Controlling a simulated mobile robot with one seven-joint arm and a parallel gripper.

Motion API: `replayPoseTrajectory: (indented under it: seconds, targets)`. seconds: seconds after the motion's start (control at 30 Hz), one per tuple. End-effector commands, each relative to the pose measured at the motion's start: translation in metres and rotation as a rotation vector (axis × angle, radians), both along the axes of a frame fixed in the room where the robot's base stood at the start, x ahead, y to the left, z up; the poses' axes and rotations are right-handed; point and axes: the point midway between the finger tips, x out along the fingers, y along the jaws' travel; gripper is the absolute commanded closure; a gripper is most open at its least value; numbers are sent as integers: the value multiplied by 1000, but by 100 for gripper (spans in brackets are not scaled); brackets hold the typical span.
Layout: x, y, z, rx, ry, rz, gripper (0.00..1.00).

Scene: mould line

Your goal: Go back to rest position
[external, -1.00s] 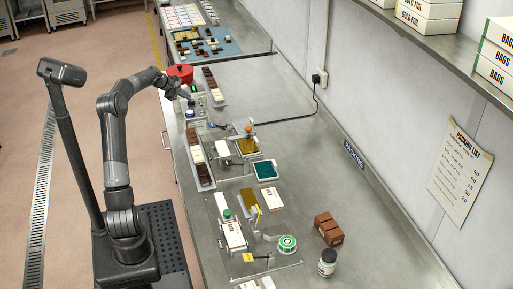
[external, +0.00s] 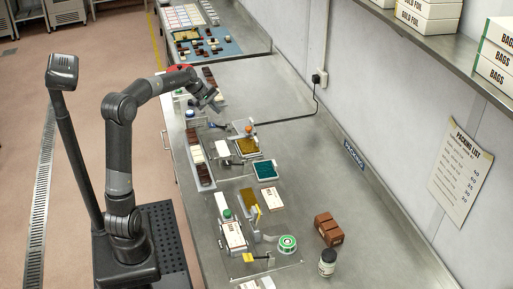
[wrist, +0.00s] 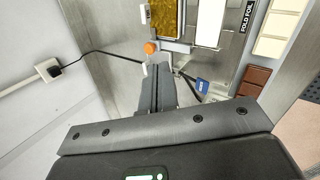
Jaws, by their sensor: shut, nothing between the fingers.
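My gripper (external: 216,104) is in the air over the steel packing bench (external: 300,165), near the bench's left side in the external view. In the wrist view my gripper (wrist: 157,72) has its fingers together with nothing between them. Below it in that view are an orange knob (wrist: 150,47), a gold foil sheet (wrist: 166,14) and a dark lever with a blue tag (wrist: 203,86). The gripper looks apart from them.
A tray of brown and cream bars (external: 200,160) lies along the bench's left edge. A brown box (external: 328,229) and a jar (external: 327,262) stand at the front right. The bench's right middle is clear.

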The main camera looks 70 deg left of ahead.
Motion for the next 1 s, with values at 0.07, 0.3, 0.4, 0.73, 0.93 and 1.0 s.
replayPoseTrajectory:
  seconds: [0.07, 0.3, 0.4, 0.73, 0.93, 1.0]
  targets:
    - [6, -54, 11, 79, 32, -126, 100]
    - [-14, -185, 26, 297, 102, -476, 100]
    - [-33, -233, 29, 385, 116, -618, 100]
    - [-123, -348, 18, 663, 118, -1078, 100]
    - [-180, -387, -2, 811, 84, -1334, 100]
    - [-194, -394, -10, 851, 71, -1403, 100]
